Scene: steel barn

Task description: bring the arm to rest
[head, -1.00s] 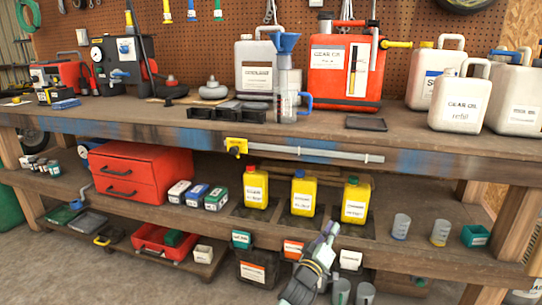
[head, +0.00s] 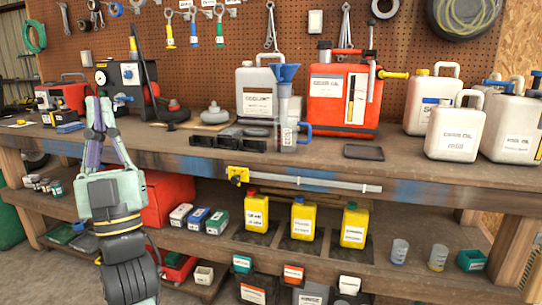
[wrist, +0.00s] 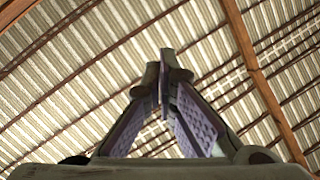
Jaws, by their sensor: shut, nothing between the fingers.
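My gripper (head: 95,103) is at the left of the head view, pointing up in front of the workbench's left part. Its fingers meet at the tips and hold nothing. In the wrist view my gripper (wrist: 165,72) is also shut and empty, with only the roof behind it. My arm below it hides part of the red drawer box (head: 168,195) on the lower shelf.
The workbench (head: 330,168) carries a red jug (head: 338,118), white jugs (head: 455,132) and a funnel in a measuring jug (head: 286,110). Yellow bottles (head: 303,219) stand on the lower shelf. The wrist view shows the corrugated roof (wrist: 60,60) and its beams.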

